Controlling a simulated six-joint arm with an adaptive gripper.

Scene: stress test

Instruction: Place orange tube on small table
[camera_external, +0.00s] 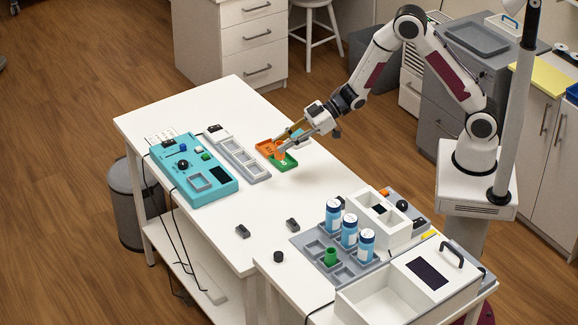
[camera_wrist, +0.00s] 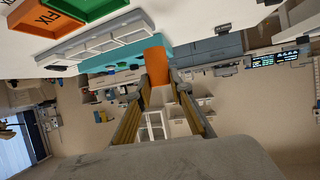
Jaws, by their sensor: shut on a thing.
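My gripper (camera_external: 287,140) reaches down-left over the long white table, just above the orange and green bins. In the wrist view my gripper (camera_wrist: 163,88) is shut on the orange tube (camera_wrist: 156,65), which sticks out beyond the fingertips. In the external view the orange tube (camera_external: 279,151) is small and blends with the orange bin behind it; I cannot tell its exact height above the bins. A smaller white table (camera_external: 283,285) stands at the front right, against the long table.
The orange bin (camera_external: 266,147) and green bin (camera_external: 289,163) lie by a grey tray (camera_external: 240,156) and a teal panel (camera_external: 195,168). On the smaller table are a tube rack (camera_external: 310,247) with blue-and-white tubes and a green cup (camera_external: 330,256), and white boxes. The long table's middle is mostly clear.

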